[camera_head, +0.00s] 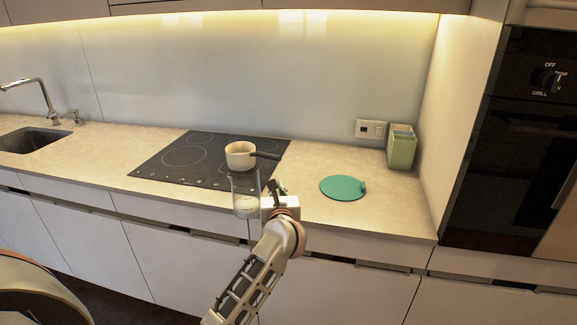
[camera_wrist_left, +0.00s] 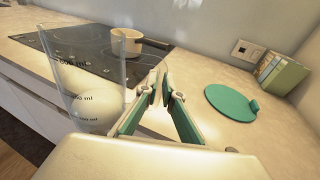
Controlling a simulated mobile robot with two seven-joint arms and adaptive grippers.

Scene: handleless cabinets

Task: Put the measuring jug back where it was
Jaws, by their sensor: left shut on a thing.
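The clear measuring jug (camera_head: 245,195) with dark ml marks is at the counter's front edge, just in front of the hob. It looks upright in the head view. In the left wrist view the jug (camera_wrist_left: 90,88) is left of the fingers. I cannot tell whether the jug's base touches the counter. My right gripper is not in view.
A cream pan (camera_head: 240,156) with a dark handle stands on the black hob (camera_head: 180,160) behind the jug. A teal round board (camera_head: 342,188) lies to the right. A green container (camera_head: 401,150) stands by the tall oven unit. The counter between is clear.

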